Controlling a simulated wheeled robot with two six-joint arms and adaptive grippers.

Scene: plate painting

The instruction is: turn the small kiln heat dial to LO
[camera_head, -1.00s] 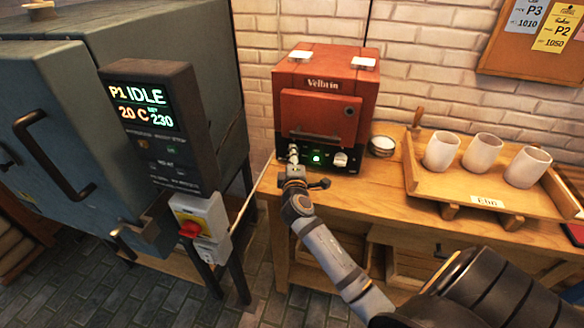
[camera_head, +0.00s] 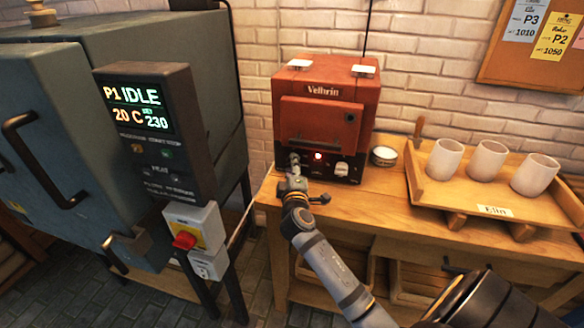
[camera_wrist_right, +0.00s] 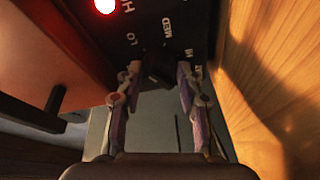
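The small kiln (camera_head: 322,121) is the red box on the wooden bench in the head view. Its black front panel carries a lit red light (camera_head: 318,156) and a pale knob (camera_head: 341,169). My right gripper (camera_head: 294,164) is at the panel's left end and hides much of the dial there. In the right wrist view, the dark dial (camera_wrist_right: 158,67) lies between the fingertips of my right gripper (camera_wrist_right: 159,75), with LO, MED and HI marks around it. The fingers look apart, with slim gaps beside the dial. Its exact pointing is unclear. My left gripper is out of view.
A wooden tray (camera_head: 477,210) with three pale cups stands on the bench (camera_head: 375,205) at right. A small round container (camera_head: 384,156) sits beside the kiln. The big blue-grey kiln (camera_head: 60,110) and its control box (camera_head: 155,135) fill the left.

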